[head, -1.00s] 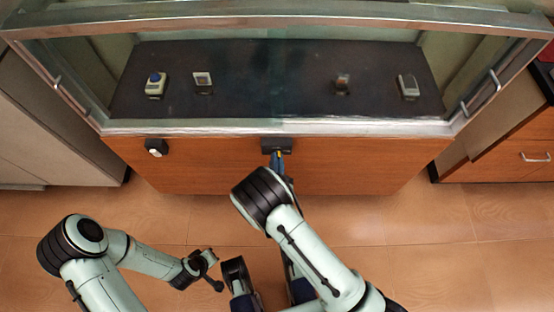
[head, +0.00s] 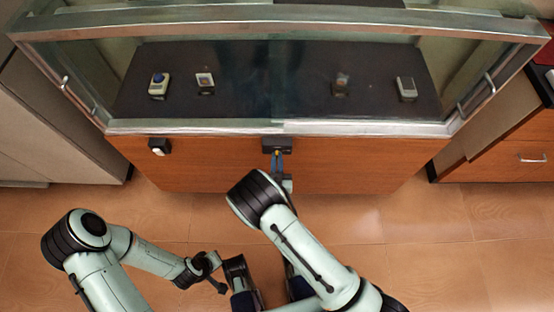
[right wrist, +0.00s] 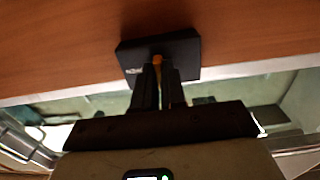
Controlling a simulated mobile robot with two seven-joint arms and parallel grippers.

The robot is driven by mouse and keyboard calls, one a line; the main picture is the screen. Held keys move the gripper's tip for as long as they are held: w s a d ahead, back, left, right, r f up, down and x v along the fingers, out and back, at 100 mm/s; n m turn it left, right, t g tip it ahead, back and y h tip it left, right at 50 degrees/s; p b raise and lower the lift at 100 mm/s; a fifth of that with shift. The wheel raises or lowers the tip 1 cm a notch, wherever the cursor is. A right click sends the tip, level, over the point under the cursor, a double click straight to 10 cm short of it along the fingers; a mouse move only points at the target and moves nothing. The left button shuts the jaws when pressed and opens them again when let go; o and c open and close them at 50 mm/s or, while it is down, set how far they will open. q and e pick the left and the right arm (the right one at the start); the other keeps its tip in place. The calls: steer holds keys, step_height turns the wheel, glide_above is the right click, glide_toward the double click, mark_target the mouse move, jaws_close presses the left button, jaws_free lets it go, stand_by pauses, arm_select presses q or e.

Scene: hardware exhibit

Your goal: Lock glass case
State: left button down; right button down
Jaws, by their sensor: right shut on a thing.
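The glass case (head: 300,127) stands ahead, with a metal frame and a wooden base front (head: 340,165). A black lock box (head: 277,142) is fixed at the middle of that front, just under the frame; it also shows in the right wrist view (right wrist: 188,53). My right gripper (head: 277,158) is at the lock box, shut on a small orange-yellow piece (right wrist: 158,61) at the box's face. I cannot tell whether this piece is a key or part of the lock. My left gripper (head: 213,270) is low, well away from the case; its fingers are unclear.
A small black-and-white device (head: 160,147) is mounted on the front, left of the lock box. Several small exhibits, such as a blue-buttoned one (head: 158,84), sit on the dark case floor. Cabinets flank the case, including a drawer unit (head: 520,150). Tiled floor lies in front.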

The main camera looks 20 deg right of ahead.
stand_by(0.3)
steer(key=c, duration=1.2)
jaws_free()
